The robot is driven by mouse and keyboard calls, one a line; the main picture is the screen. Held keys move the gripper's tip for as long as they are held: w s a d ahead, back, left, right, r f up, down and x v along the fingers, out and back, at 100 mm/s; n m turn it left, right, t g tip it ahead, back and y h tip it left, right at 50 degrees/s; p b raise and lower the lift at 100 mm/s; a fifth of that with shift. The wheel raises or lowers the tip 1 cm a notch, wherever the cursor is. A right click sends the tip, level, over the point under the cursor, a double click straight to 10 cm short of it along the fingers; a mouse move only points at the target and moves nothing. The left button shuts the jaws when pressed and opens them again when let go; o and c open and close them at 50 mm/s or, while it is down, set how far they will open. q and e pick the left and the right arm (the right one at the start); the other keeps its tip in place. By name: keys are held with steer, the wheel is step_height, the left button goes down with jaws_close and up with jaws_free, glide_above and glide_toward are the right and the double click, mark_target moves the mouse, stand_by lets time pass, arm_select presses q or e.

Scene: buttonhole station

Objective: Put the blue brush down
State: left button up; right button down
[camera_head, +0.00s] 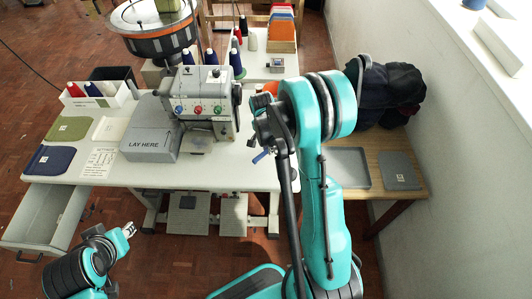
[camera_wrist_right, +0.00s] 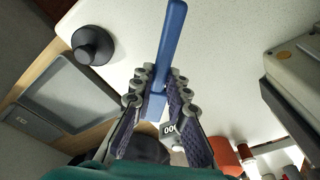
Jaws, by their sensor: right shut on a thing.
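The blue brush (camera_wrist_right: 170,45) is between the fingers of my right gripper (camera_wrist_right: 158,92) in the right wrist view. The gripper is shut on it, and its long blue handle sticks out past the fingertips over the white table. In the head view, only a short blue end of the brush (camera_head: 260,157) shows below my right gripper (camera_head: 262,132), near the right side of the sewing table (camera_head: 258,178). I cannot tell whether the brush touches the table. My left gripper (camera_head: 122,233) is low at the left, away from the table; its jaws are unclear.
The sewing machine (camera_head: 205,100) with its LAY HERE block (camera_head: 150,143) stands left of my right gripper. A grey tray (camera_head: 348,168) and a dark grey pad (camera_head: 398,172) lie on the wooden side table. An open drawer (camera_head: 45,215) juts out at left. A black round thing (camera_wrist_right: 92,45) stands near the brush.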

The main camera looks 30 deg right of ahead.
mark_target(265, 151)
steer(key=w+f, duration=0.1)
steer(key=w, duration=0.1)
steer(key=shift+w+d+f, duration=0.2)
steer(key=shift+w+f, duration=0.15)
steer(key=shift+f, duration=0.05)
step_height(265, 151, down, 3)
steer(key=shift+f+b, duration=0.1)
steer(key=shift+b, duration=0.85)
steer(key=shift+f, duration=0.35)
steer(key=shift+f, duration=0.1)
steer(key=c, duration=1.5)
jaws_free()
